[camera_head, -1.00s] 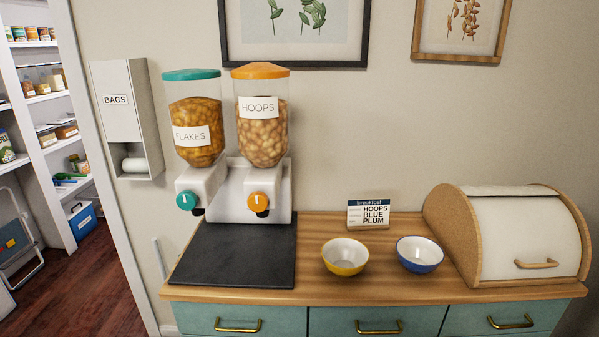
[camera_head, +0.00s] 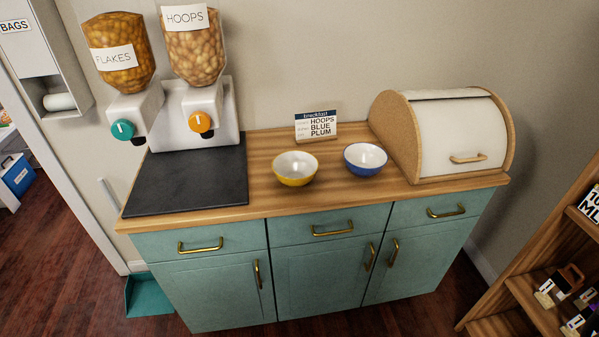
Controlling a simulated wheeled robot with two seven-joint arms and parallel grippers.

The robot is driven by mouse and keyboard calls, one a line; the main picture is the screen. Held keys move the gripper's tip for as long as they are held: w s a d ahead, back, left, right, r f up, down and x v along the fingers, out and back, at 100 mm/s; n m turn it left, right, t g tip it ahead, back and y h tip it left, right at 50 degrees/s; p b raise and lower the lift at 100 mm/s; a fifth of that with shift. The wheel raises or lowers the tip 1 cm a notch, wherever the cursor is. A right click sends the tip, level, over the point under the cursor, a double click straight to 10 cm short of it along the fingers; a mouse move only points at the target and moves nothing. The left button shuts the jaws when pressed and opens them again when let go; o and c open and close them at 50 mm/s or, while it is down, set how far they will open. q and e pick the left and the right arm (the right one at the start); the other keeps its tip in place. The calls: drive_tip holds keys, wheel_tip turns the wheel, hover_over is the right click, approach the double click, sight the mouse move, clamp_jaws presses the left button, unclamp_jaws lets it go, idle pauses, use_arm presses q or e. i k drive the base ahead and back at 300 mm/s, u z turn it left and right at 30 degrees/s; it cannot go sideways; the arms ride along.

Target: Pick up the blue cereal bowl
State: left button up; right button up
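The blue cereal bowl (camera_head: 365,161) stands upright on the wooden counter top (camera_head: 268,190), with a blue outside and a white inside that looks empty. It is right of the yellow bowl (camera_head: 295,170), with a small gap between them, and left of the bread bin. A breakfast card (camera_head: 316,126) behind the bowls reads HOOPS, BLUE, PLUM. Neither of my grippers shows in the head view.
The bread bin (camera_head: 455,130) is close on the bowl's right. A dark mat (camera_head: 188,182) and the cereal dispensers (camera_head: 190,50) are on the left. A wooden shelf (camera_head: 545,275) stands at lower right. Floor shows between it and the teal cabinet (camera_head: 330,265).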

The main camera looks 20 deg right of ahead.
sight(364, 160)
drive_tip(key=z, duration=0.75)
drive_tip(key=i, duration=1.1)
drive_tip(key=z, duration=0.4)
